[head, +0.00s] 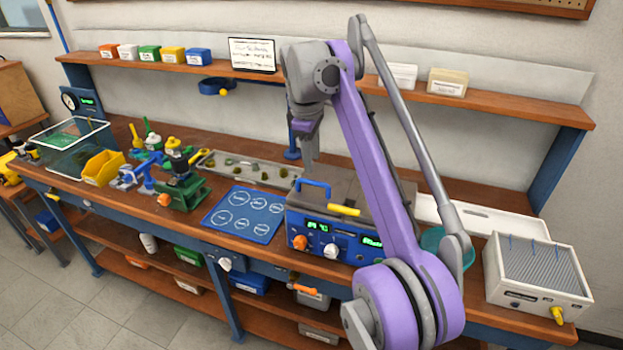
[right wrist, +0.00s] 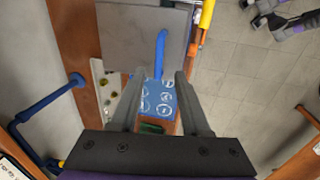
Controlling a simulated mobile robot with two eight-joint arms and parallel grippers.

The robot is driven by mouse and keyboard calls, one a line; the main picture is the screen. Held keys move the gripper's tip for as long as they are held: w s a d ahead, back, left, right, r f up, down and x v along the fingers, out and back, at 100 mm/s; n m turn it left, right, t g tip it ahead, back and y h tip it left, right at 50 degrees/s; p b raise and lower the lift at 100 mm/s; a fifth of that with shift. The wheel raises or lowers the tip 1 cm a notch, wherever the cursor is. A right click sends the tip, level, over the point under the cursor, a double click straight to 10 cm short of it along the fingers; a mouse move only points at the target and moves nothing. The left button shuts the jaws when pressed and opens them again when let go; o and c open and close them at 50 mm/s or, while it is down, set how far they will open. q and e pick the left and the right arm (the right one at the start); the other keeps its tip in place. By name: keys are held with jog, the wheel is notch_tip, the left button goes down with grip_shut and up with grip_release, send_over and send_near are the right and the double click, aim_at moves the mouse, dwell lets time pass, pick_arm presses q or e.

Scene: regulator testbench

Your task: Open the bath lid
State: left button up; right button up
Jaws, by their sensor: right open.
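The bath (head: 325,231) is a blue box with a green display and knobs, on the bench at centre. Its grey lid (head: 340,181) lies flat and shut on top, partly hidden behind my right arm. A blue handle (head: 314,184) stands at the lid's left end. My right gripper (head: 309,158) points down above the lid near the handle. My left gripper is not in view.
A yellow bar (head: 343,210) sticks out at the bath's front. A blue mat with circles (head: 243,214) lies left of it, and a long sample tray (head: 250,170) behind. A ribbed white box (head: 538,275) stands at right. The shelf (head: 500,104) runs above the back.

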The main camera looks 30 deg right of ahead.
aim_at(314, 182)
jog(key=f, duration=0.2)
jog(key=f+b, duration=0.1)
jog(key=f, duration=0.1)
jog(key=w+d+f, duration=0.1)
jog(key=f, duration=0.1)
jog(key=shift+f, duration=0.4)
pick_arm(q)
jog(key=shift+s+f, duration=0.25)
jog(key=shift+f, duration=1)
pick_arm(e)
grip_shut()
